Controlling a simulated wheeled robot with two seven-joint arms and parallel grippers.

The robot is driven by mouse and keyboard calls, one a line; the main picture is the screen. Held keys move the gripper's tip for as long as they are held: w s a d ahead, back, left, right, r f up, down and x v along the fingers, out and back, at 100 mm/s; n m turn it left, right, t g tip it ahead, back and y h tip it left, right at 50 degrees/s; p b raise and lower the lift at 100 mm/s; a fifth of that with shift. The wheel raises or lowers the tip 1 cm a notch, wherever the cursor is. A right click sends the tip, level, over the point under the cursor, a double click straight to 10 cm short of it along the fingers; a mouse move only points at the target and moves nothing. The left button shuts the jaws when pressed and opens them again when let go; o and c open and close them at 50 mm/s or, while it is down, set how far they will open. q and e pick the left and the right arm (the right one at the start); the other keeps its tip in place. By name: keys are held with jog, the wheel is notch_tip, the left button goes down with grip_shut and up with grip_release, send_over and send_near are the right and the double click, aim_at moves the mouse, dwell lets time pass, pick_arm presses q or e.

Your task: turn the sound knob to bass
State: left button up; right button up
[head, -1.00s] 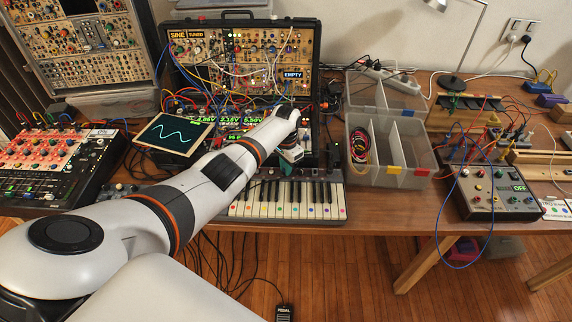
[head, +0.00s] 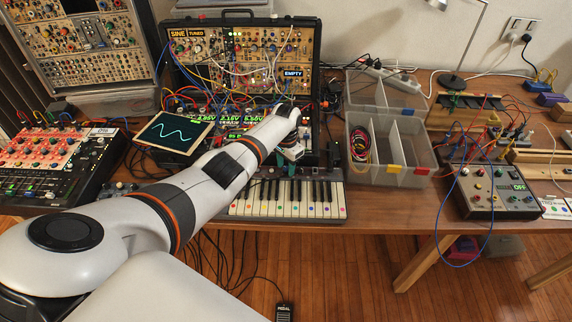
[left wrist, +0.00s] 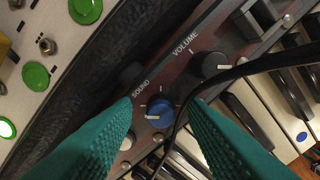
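The sound knob (left wrist: 160,110) is a small blue knob with a white pointer mark, in the left wrist view beside the printed word SOUND. Its pointer faces the left of that view. A few pale tick marks ring it; I can read no bass label. My left gripper (left wrist: 161,103) is open, its two teal fingers on either side of the knob, with gaps visible between fingertips and knob. In the head view the left gripper (head: 289,168) is over the back edge of the keyboard (head: 285,209), and the knob is hidden there. My right gripper is not in view.
A black cable (left wrist: 240,72) crosses the wrist view close to the knob and the right finger. A black volume knob (left wrist: 210,65) is beside it. Behind stands an open synth case (head: 245,60) with patch cables. A divided plastic bin (head: 400,177) is to the right.

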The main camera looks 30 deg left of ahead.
aim_at(286, 168)
pick_arm(q)
notch_tip(286, 168, up, 12)
dwell(0.6)
jog(key=shift+f, duration=0.1)
